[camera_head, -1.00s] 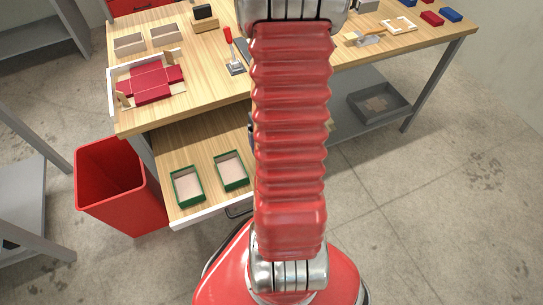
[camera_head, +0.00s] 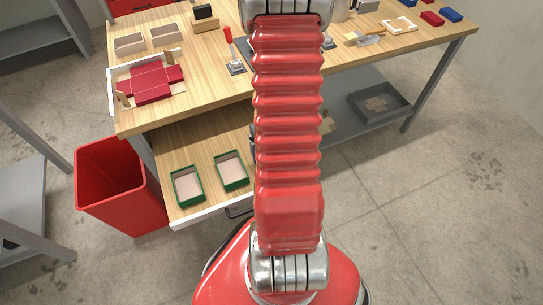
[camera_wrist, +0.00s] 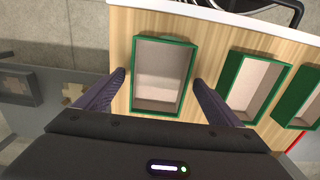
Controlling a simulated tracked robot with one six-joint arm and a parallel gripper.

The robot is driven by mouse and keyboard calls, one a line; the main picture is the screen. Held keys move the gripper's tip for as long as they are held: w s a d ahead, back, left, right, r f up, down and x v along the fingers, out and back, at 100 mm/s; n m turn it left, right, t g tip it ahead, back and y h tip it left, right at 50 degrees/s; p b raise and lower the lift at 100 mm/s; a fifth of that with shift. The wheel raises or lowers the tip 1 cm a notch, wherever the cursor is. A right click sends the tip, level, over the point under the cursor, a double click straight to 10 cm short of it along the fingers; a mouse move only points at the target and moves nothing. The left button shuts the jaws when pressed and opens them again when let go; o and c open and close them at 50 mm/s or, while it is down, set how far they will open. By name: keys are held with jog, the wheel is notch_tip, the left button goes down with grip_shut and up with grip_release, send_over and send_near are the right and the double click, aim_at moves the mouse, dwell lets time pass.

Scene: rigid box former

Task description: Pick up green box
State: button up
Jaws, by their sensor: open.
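A green-rimmed open box (camera_wrist: 163,62) with a pale inside lies on the wooden drawer in the wrist view. My gripper (camera_wrist: 159,78) is open, with one dark finger on each side of this box and no visible grip on it. The box looks empty. Two more green boxes, (camera_wrist: 252,80) and (camera_wrist: 303,97), lie to its right. In the head view two green boxes, (camera_head: 187,187) and (camera_head: 231,170), show on the drawer. The third box and my gripper are hidden there behind my red-sleeved arm.
The open drawer (camera_head: 200,140) has a white front edge. A red bin (camera_head: 115,185) stands left of it. The workbench (camera_head: 205,85) above holds a red flat blank (camera_head: 150,82) in a white frame, beige boxes and tools. A grey tray (camera_head: 380,102) sits on the lower shelf.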

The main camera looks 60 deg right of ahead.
jog(key=shift+f, duration=0.5)
jog(key=shift+c, duration=0.4)
jog(key=c, duration=1.1)
